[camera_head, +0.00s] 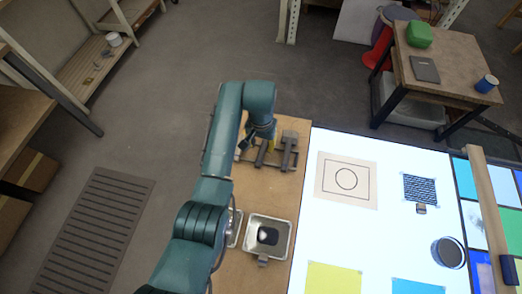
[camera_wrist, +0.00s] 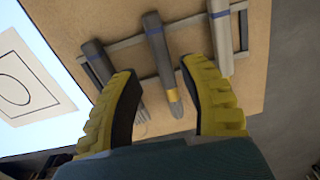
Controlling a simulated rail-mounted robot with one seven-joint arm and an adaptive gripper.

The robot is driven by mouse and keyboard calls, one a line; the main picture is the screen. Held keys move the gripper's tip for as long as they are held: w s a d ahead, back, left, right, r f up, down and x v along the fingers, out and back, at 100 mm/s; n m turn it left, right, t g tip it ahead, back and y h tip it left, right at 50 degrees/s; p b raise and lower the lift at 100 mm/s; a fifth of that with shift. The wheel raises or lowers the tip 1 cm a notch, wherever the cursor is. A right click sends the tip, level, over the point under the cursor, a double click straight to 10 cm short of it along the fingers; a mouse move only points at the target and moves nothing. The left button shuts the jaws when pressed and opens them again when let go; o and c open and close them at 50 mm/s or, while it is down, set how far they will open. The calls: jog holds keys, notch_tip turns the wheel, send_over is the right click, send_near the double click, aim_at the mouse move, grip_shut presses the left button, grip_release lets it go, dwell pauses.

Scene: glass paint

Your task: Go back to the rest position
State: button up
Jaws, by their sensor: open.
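My gripper (camera_wrist: 160,108) is open, with its yellow fingers spread apart in the wrist view. In the head view my gripper (camera_head: 257,138) is over the wooden board (camera_head: 262,191), at a rack (camera_wrist: 128,43) of grey-handled tools. A middle tool (camera_wrist: 162,62) with a blue band and a yellow collar lies between the fingers in the picture, apart from them as far as I can tell. Another tool (camera_wrist: 97,60) lies left of it, its lower end partly behind the left finger. A third tool (camera_wrist: 221,36) lies to the right, partly behind the right finger.
A metal tray (camera_head: 283,226) with a dark inside stands on the board. A bright light table (camera_head: 330,232) to the right holds a sheet with a circle (camera_head: 347,180), a patterned pad (camera_head: 420,188), a dark round cup (camera_head: 448,251) and a wooden bar (camera_head: 490,215). Open floor lies beyond.

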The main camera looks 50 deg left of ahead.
notch_tip(320, 180, up, 6)
jog(key=shift+f, duration=0.25)
